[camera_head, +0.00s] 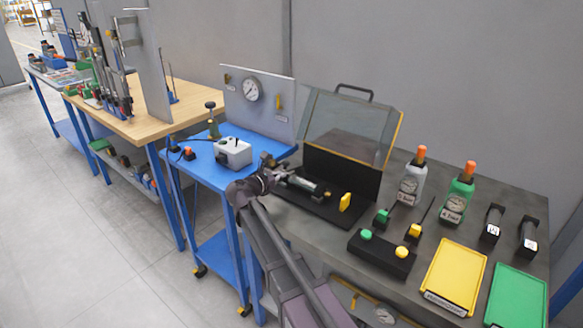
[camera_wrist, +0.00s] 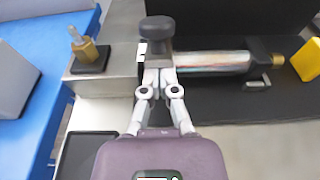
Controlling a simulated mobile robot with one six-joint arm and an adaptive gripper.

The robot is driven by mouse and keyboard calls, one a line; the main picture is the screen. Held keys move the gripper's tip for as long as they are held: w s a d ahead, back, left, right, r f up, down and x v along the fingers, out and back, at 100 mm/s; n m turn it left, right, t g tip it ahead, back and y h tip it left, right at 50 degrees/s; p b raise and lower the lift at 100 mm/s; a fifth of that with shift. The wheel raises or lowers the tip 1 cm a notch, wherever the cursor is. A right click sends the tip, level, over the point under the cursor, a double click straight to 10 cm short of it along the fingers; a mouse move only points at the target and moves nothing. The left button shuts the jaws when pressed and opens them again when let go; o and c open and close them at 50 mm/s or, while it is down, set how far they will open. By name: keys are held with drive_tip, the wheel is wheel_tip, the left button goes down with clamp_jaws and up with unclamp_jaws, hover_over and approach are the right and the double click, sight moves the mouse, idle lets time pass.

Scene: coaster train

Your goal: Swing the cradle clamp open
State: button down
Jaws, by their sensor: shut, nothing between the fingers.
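A dark cradle (camera_head: 325,208) on the grey bench holds a shiny metal cylinder (camera_wrist: 215,62) lying on its side. At the cylinder's left end stands a black knob (camera_wrist: 157,28) on a dark stem, which looks like the cradle clamp's handle. My gripper (camera_wrist: 159,68) is shut and empty, its fingertips at the stem just below the knob. I cannot tell whether they touch it. In the head view my gripper (camera_head: 268,172) is at the cradle's left end, and my wrist partly hides the clamp.
A yellow knob (camera_head: 345,202) stands at the cradle's right end. A clear hood (camera_head: 352,122) is behind it. A blue cart (camera_head: 197,172) with a white box (camera_head: 233,153) adjoins at left. A brass fitting (camera_wrist: 85,48) is left of the clamp. Bottles and trays occupy the bench's right.

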sight(284, 165)
drive_tip(key=shift+w+d+r+p, duration=0.1)
drive_tip(key=shift+r+p, duration=0.5)
drive_tip(key=shift+r, duration=0.1)
drive_tip(key=shift+w+d+r+p, duration=0.1)
drive_tip(key=shift+r+p, duration=0.5)
drive_tip(key=shift+r, duration=0.05)
drive_tip(key=shift+w+r, duration=0.15)
drive_tip(key=shift+w+d+r+p, duration=1.1)
drive_tip(key=shift+w+r+p, duration=0.05)
drive_tip(key=shift+w+p, duration=0.2)
drive_tip(key=shift+w+d+r, duration=0.2)
drive_tip(key=shift+w+d, duration=0.05)
drive_tip(key=shift+w, duration=0.05)
drive_tip(key=shift+r+x, duration=0.15)
drive_tip(key=shift+x, duration=0.7)
drive_tip(key=shift+r+x, duration=0.15)
drive_tip(key=shift+x, duration=0.7)
drive_tip(key=shift+s+a, duration=0.1)
